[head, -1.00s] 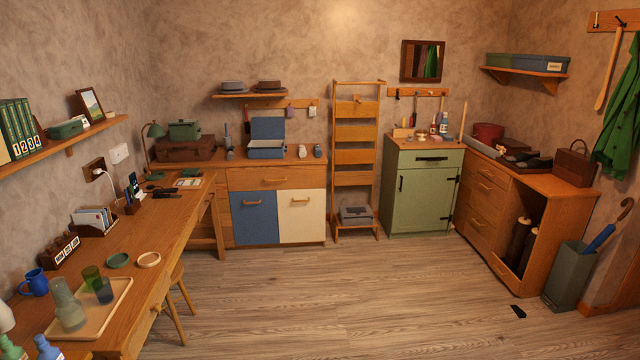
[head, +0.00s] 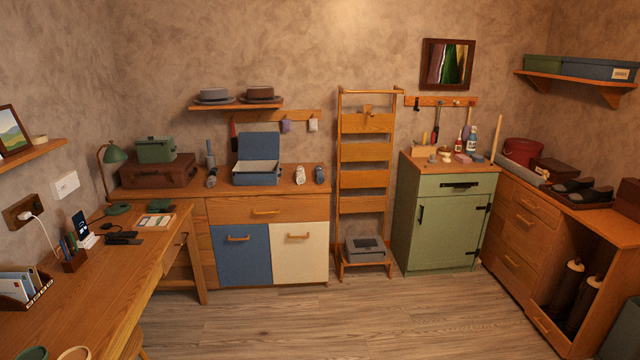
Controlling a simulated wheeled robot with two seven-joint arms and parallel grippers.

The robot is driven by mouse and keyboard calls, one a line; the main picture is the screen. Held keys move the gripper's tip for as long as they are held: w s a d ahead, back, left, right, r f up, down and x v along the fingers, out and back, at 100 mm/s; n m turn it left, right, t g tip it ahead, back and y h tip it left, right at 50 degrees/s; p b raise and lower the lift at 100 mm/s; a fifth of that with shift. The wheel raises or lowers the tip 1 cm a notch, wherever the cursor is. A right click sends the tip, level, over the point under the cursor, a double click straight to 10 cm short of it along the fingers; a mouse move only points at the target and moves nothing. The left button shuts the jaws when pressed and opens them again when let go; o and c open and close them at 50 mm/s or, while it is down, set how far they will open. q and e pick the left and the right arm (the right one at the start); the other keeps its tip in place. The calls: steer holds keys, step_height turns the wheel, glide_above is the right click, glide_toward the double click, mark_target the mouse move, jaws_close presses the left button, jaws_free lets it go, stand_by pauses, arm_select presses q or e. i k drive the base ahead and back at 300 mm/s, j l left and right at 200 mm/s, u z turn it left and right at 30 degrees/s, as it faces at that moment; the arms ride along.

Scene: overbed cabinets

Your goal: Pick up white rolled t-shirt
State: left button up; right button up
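A small pale rolled item (head: 299,174), which looks like the white rolled t-shirt, stands on top of the cabinet with blue and cream doors, near its right end. A similar blue-grey roll (head: 319,174) stands just to its right. Both are small in the picture, so their details are hard to tell. Neither of my grippers is in the head view.
An open blue box (head: 257,172) is left of the rolls. The cabinet (head: 265,208) stands against the back wall, with a ladder shelf (head: 366,150) to its right. A long desk (head: 120,262) runs along the left. The wooden floor (head: 330,318) in front is clear.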

mark_target(300, 177)
steer(key=i, duration=3.3)
